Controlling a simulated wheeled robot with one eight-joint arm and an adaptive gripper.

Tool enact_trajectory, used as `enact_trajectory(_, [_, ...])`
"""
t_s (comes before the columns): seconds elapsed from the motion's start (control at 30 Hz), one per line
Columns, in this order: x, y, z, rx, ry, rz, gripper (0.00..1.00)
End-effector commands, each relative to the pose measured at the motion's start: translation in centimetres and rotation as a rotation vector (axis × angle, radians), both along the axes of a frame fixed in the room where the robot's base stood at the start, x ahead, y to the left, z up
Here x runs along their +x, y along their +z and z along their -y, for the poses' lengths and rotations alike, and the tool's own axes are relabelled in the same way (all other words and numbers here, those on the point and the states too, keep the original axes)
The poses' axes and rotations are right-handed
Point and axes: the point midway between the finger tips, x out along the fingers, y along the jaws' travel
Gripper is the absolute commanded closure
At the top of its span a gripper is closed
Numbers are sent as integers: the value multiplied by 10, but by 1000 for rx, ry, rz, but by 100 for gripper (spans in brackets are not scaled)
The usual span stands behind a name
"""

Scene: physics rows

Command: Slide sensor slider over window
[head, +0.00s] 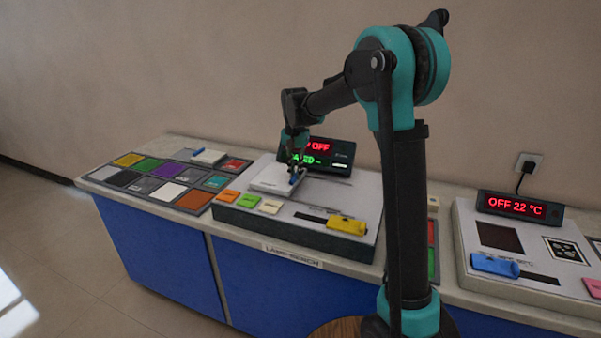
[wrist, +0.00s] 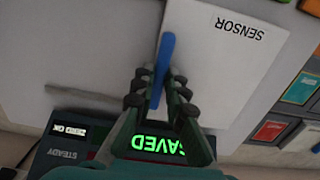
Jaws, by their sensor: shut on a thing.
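The sensor slider is a white plate (head: 268,179) marked SENSOR on the left part of the grey bench device (head: 237,214). It fills much of the wrist view (wrist: 215,70). A blue upright handle (wrist: 165,50) stands at the plate's edge. My gripper (wrist: 158,85) is shut on this handle; in the head view my gripper (head: 293,176) is over the plate's right side. A thin dark slot (wrist: 85,97) runs away from the plate along the device top. No window shows on this device; I cannot tell whether the plate covers one.
A display (head: 316,155) with red and green text stands behind. Orange (head: 229,196), green and cream blocks and a yellow slider (head: 347,225) line the device's front. Colour tiles (head: 160,168) lie left. Another device with a blue slider (head: 495,265) stands right.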

Motion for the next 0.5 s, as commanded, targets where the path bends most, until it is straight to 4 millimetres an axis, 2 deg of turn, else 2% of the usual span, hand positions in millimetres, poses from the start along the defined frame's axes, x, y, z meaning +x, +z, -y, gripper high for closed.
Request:
enact_trajectory(0.2, [3, 1, -4, 8, 3, 6, 100])
enact_trajectory(0.23, [3, 1, -5, 9, 3, 7, 85])
enact_trajectory(0.3, [3, 1, -5, 9, 3, 7, 76])
enact_trajectory(0.4, [2, 1, -4, 8, 3, 5, 66])
enact_trajectory(0.5, [2, 1, -3, 7, 3, 5, 66])
